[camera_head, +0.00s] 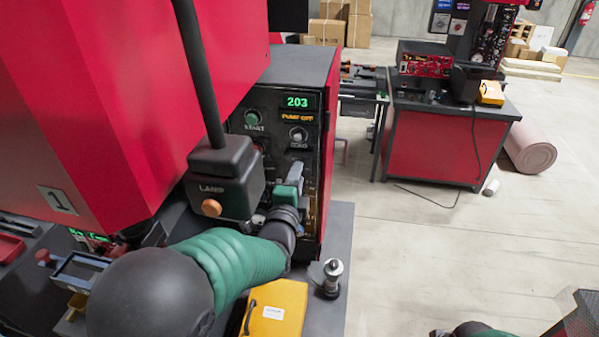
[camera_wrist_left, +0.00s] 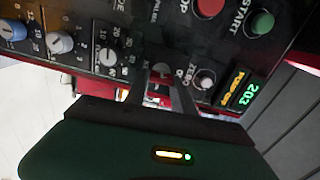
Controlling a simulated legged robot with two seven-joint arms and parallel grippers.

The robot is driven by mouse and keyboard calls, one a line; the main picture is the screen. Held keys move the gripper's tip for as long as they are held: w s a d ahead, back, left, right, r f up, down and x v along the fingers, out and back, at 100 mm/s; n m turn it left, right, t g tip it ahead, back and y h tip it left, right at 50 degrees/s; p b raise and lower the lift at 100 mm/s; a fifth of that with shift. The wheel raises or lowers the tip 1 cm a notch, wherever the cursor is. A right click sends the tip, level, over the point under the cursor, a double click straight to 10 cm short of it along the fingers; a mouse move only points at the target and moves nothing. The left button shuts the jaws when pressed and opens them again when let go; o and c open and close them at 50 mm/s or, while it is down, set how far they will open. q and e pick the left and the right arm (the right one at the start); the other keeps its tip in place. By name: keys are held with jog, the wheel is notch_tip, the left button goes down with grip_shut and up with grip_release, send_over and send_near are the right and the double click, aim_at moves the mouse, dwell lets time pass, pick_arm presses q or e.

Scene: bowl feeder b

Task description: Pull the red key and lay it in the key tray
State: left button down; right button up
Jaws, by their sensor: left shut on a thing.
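My left gripper (camera_head: 296,172) is at the black control panel (camera_head: 310,135), right of the black lamp box (camera_head: 224,180). My right gripper is not in view.
A yellow case (camera_head: 275,308) and a small metal cylinder (camera_head: 331,280) stand on the dark bench near my left forearm. A blue-framed holder (camera_head: 80,270) is at the lower left. The red machine housing overhangs the left side.

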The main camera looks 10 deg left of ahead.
pick_arm(q)
jog(key=s, duration=0.4)
jog(key=s+a, duration=0.1)
jog(key=s, duration=0.1)
jog(key=shift+r, duration=0.1)
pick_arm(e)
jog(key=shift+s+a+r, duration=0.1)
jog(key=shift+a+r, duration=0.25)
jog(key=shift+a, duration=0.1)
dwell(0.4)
pick_arm(q)
jog(key=shift+d, duration=0.1)
